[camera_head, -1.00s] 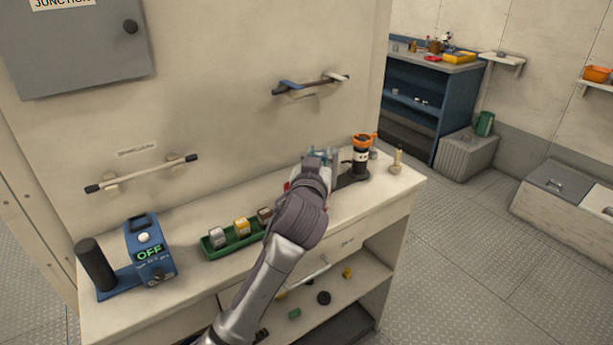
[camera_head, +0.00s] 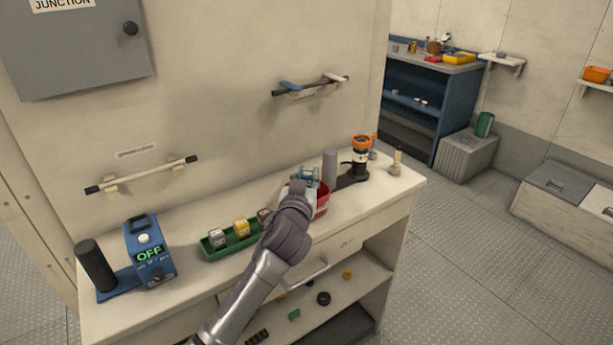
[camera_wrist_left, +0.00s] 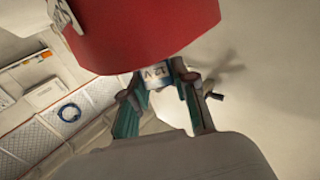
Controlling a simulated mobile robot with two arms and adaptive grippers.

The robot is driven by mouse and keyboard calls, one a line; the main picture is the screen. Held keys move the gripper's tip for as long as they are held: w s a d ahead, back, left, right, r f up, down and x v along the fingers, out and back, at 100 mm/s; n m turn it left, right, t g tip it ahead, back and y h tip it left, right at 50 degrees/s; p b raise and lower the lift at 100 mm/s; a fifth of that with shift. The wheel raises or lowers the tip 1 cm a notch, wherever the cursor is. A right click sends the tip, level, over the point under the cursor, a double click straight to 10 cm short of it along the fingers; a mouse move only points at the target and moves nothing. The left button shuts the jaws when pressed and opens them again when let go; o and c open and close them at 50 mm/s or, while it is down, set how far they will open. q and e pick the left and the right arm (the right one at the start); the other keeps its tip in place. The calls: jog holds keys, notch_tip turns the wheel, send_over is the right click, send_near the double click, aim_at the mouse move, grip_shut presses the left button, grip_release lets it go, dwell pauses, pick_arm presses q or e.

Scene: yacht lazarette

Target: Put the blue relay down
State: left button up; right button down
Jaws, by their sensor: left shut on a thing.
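My left gripper (camera_head: 307,174) reaches over the far half of the white counter, beside a red container (camera_head: 323,199). In the left wrist view, its teal fingers (camera_wrist_left: 160,88) are shut on a small block with a pale face marked "12 V" (camera_wrist_left: 153,75), which I take for the blue relay. The relay's upper part is hidden behind the red container (camera_wrist_left: 150,30) in that view. In the head view the wrist covers most of the gripper, and I cannot clearly make out the relay. My right gripper is not in view.
A green tray (camera_head: 228,250) with several small blocks lies left of my arm. A grey cylinder (camera_head: 329,167) and an orange-topped black object (camera_head: 360,160) stand to the right. The counter's front strip (camera_head: 370,205) is clear at right.

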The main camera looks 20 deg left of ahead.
pick_arm(q)
jog(key=shift+f+b, duration=0.3)
jog(key=shift+f, duration=0.25)
jog(key=o, duration=1)
jog(key=shift+r, duration=0.15)
jog(key=shift+r+p, duration=0.85)
jog(key=shift+r, duration=0.05)
jog(key=shift+s+d+f+b, duration=0.15)
jog(key=shift+s+f+b, duration=0.35)
jog(key=shift+s, duration=0.3)
jog(key=s+d, duration=0.1)
jog(key=s, duration=0.9)
jog(key=shift+s+r+b, duration=0.15)
jog(key=shift+b, duration=0.25)
